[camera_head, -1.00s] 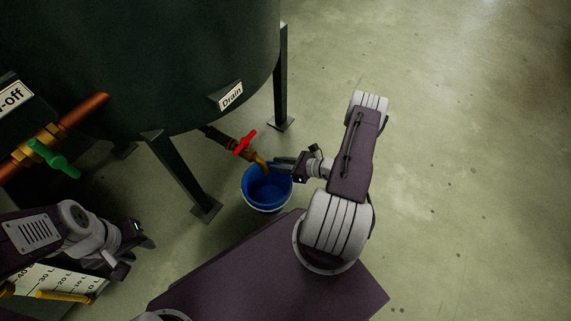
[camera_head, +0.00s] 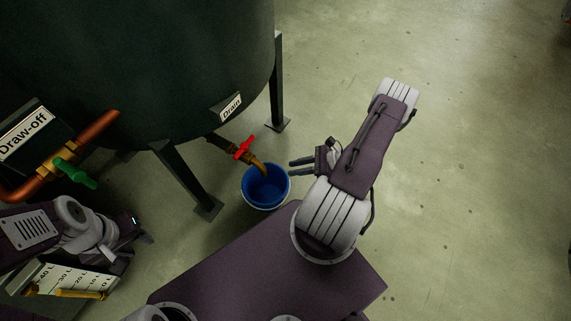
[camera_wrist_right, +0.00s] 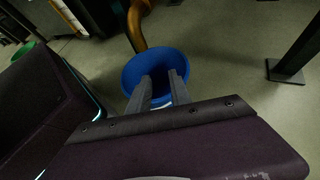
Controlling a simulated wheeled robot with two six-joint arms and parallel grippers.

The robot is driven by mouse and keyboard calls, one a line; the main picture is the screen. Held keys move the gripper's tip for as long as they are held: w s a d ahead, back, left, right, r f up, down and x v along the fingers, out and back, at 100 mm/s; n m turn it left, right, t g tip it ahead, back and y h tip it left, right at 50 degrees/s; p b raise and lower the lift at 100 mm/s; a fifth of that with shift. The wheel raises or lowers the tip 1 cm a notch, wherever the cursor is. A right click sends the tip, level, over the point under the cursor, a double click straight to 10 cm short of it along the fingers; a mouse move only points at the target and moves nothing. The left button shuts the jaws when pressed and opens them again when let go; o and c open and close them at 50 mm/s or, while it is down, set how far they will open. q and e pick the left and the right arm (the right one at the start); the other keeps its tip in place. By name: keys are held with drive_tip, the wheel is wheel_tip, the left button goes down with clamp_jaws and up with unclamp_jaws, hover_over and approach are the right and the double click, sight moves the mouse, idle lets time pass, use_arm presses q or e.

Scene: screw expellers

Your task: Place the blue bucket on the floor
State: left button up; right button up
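The blue bucket (camera_head: 266,187) stands upright on the floor below the brass drain spout, its open top facing up. It also shows in the right wrist view (camera_wrist_right: 156,66), behind my fingers. My right gripper (camera_head: 292,168) is open and empty, just right of the bucket's rim and apart from it in the head view. In the right wrist view its two fingers (camera_wrist_right: 160,84) are spread with nothing between them. My left gripper (camera_head: 147,238) is at the lower left, away from the bucket; its finger gap is too small and dark to judge.
A dark green tank (camera_head: 130,65) on legs fills the upper left. The drain valve has a red handle (camera_head: 245,148). A draw-off pipe with a green handle (camera_head: 76,173) and a litre-marked container (camera_head: 75,277) are at left. The floor (camera_head: 480,170) at right is clear.

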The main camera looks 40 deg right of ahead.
drive_tip(key=s+a+r+n+g+h, duration=0.1)
drive_tip(key=a+r+n+g+h, duration=0.2)
drive_tip(key=a+r+n, duration=0.4)
drive_tip(key=s+a+r+n+g+h, duration=0.1)
drive_tip(key=a+r+n+g+h, duration=0.2)
drive_tip(key=r+n, duration=0.9)
drive_tip(key=a+n+h, duration=0.3)
drive_tip(key=n, duration=0.4)
drive_tip(key=shift+s+a+r+g, duration=0.3)
drive_tip(key=shift+s+a+r, duration=0.05)
